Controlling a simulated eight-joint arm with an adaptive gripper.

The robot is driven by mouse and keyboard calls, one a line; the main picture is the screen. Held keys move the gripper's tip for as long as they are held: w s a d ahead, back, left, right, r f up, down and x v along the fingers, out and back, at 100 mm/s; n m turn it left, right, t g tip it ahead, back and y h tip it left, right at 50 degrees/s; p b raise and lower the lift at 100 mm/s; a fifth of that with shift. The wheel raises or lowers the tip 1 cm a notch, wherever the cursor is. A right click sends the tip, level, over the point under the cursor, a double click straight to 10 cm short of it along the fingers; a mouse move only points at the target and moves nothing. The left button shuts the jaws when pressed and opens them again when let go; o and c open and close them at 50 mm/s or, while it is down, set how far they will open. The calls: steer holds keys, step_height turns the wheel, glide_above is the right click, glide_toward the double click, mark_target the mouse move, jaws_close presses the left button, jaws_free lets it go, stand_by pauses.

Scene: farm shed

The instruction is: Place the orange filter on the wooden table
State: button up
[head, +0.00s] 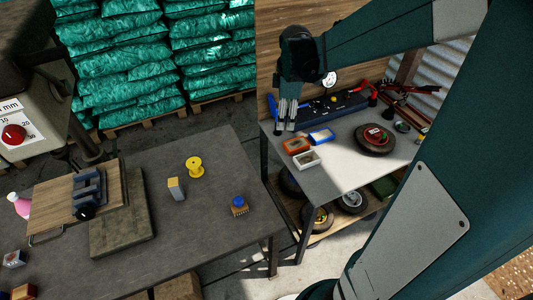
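The orange filter (297,146), a small flat rectangle with an orange rim, lies on the light grey top of the workbench (345,171) near its left edge. A blue-rimmed filter (321,136) is to its right and a white-rimmed one (306,159) is just in front. My gripper (286,126) points down, a little above and left of the orange filter in the picture, apparently empty. Its fingers look close together, but their gap is unclear. A large dark grey-brown table (225,180) stands at left; its material is hard to tell.
The left table holds a yellow spool (195,167), a yellow-grey block (176,188), a blue-handled brush (239,206), and a board with a vise (88,190). Its right part has free room. A dark blue toolbox (335,106) and a dark disc (374,138) stand on the workbench.

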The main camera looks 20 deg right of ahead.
steer(key=s+a+r+m+t, duration=0.2)
steer(key=s+a+r+m, duration=0.2)
steer(key=s+a+m, duration=0.2)
steer(key=s+a+r+m+t, duration=0.3)
steer(key=s+a+m, duration=0.3)
steer(key=s+a, duration=0.5)
steer(key=s+r, duration=0.1)
steer(key=s, duration=0.2)
steer(key=shift+s+m+y, duration=0.3)
steer(key=shift+s, duration=0.05)
steer(key=shift+a+f, duration=0.1)
steer(key=shift+f, duration=0.1)
